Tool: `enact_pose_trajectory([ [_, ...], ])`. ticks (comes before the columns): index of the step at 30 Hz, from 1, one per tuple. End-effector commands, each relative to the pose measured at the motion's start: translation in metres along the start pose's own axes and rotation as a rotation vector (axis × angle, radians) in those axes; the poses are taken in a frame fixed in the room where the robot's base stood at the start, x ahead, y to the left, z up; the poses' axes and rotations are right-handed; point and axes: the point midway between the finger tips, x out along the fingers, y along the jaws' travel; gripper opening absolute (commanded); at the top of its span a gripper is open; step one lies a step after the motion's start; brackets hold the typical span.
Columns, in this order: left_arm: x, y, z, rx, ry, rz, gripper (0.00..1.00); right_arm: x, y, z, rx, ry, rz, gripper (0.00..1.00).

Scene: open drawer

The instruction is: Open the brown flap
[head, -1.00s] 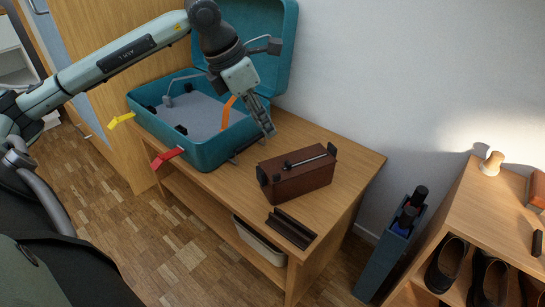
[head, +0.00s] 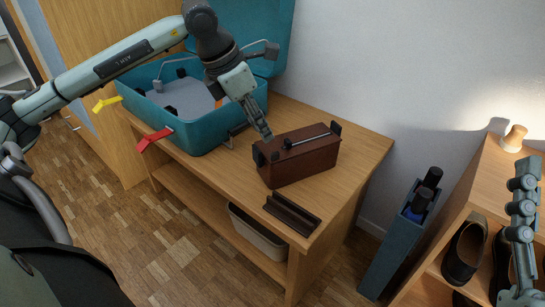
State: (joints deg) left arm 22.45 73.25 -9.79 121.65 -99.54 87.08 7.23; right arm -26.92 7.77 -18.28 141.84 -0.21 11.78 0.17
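A dark brown box (head: 305,163) stands on the wooden table. Its brown top (head: 300,143) lies closed and carries a thin metal rod with a black knob; black brackets sit at both ends. I take this top as the brown flap, though the frames do not settle it. My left gripper (head: 266,134) points down at the box's left end, close to the top edge; I cannot tell if it touches. Its fingers look narrow from here, and their opening is unclear. My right gripper (head: 524,205) shows partly at the right edge, over the shoe shelf, away from the box.
An open teal case (head: 205,133) with yellow and red latches stands left of the box. A dark brown grooved piece (head: 292,213) lies at the table's front edge. A blue-grey holder (head: 394,245) and shoe shelf (head: 492,190) stand right. Table right of the box is clear.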

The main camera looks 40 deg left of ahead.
Motion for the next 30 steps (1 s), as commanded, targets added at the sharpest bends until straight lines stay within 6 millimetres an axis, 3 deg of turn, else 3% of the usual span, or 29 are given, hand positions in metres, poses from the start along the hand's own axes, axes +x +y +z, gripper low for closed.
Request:
enact_pose_trajectory([
  [5, 0.013, 0.000, -0.001, -0.001, 0.000, -0.002, 0.29, -0.001, -0.002, -0.011, 0.006, 0.057, -0.002, 0.50],
  [12, 0.052, -0.001, -0.001, -0.002, 0.000, -0.003, 0.29, -0.002, 0.000, -0.019, 0.002, 0.113, 0.000, 0.50],
  [18, 0.074, 0.000, -0.001, -0.001, 0.000, -0.001, 0.29, -0.004, 0.001, -0.025, -0.001, 0.153, 0.000, 0.50],
  [28, 0.079, 0.000, -0.001, -0.001, 0.000, 0.000, 0.29, -0.004, 0.001, -0.027, -0.002, 0.165, 0.000, 0.50],
  [30, 0.079, 0.000, -0.001, -0.001, 0.000, 0.000, 0.23, -0.004, 0.001, -0.027, -0.002, 0.165, 0.000, 0.50],
])
